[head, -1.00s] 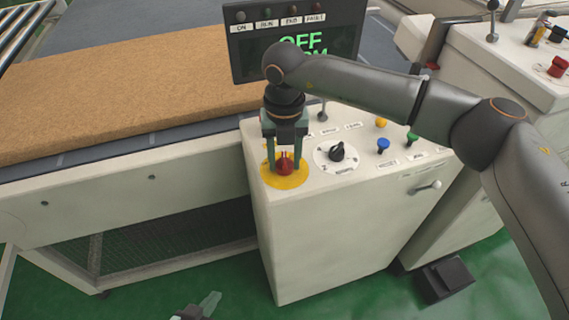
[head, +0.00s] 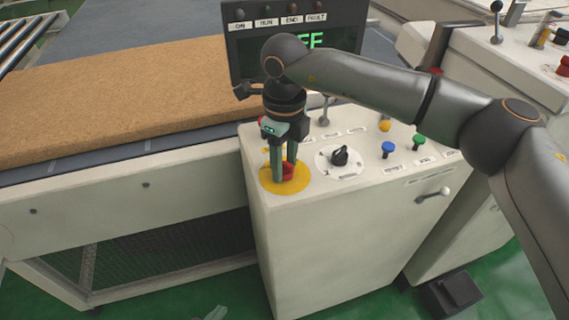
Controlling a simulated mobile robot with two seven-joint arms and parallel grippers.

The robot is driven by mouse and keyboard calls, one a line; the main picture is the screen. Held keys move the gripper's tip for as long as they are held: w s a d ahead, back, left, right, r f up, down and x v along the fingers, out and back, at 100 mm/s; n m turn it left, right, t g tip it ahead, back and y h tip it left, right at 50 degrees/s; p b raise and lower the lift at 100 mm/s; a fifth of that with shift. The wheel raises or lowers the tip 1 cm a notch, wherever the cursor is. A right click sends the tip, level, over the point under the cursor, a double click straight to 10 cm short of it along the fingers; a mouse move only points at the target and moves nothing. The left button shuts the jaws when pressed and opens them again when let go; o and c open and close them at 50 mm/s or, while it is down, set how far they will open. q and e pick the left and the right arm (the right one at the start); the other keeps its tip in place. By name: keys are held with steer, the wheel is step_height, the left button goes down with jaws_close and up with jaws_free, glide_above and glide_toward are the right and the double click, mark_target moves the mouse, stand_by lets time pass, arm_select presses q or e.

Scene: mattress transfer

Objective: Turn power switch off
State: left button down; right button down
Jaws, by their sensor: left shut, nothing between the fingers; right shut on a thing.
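My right gripper (head: 284,168) points down at the control cabinet (head: 330,245) and is shut on a red knob (head: 288,173). The knob sits on a yellow disc (head: 301,185) at the left of the cabinet top, and the fingers partly cover it. A black rotary switch (head: 340,155) on a white dial is just to the right, untouched. The display (head: 237,52) behind shows green letters, partly hidden by my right arm. Only a fingertip of my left gripper (head: 216,313) shows at the bottom edge, shut and empty.
Blue (head: 388,148), green (head: 418,140) and yellow (head: 385,126) buttons and a small lever (head: 324,112) stand on the panel. A brown mattress (head: 120,100) lies on the conveyor to the left. A second cabinet (head: 500,75) stands to the right.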

mark_target(285, 163)
steer(key=shift+n, duration=0.7)
steer(key=shift+c, duration=1.8)
jaws_free()
step_height(285, 163, up, 13)
steer(key=shift+f, duration=0.2)
